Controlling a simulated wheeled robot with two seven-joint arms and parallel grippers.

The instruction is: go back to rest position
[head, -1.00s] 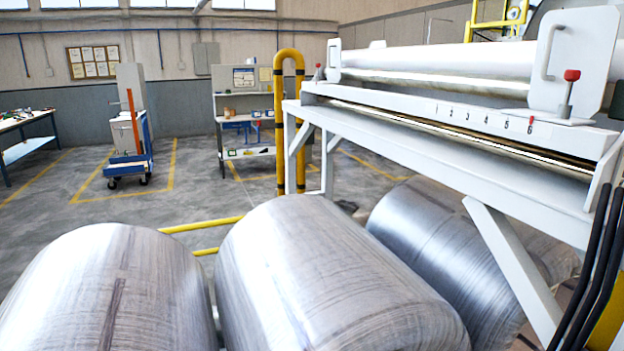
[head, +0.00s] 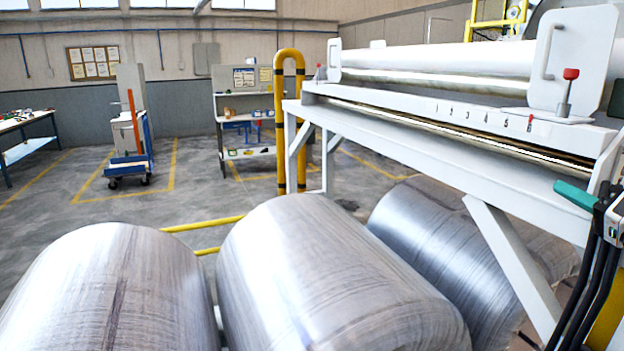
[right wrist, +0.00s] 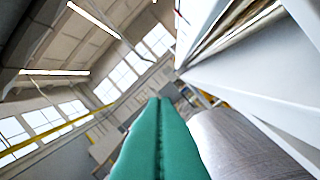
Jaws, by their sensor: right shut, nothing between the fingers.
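My right gripper (head: 575,196) shows at the right edge of the head view, with teal fingers beside the front of the white wrapping machine (head: 440,180). In the right wrist view its two teal fingers (right wrist: 159,105) lie side by side, shut, with nothing between them. My left gripper is not in the head view. The metal coils stand in the foreground: a left coil (head: 110,290), a middle coil (head: 335,275) and a right coil (head: 470,250) partly under the machine frame.
A yellow hooped guard post (head: 290,120) and a yellow rail (head: 205,224) stand behind the coils. A blue cart (head: 128,165), a shelf (head: 245,152) and a table (head: 28,120) are farther back. The grey floor between is clear.

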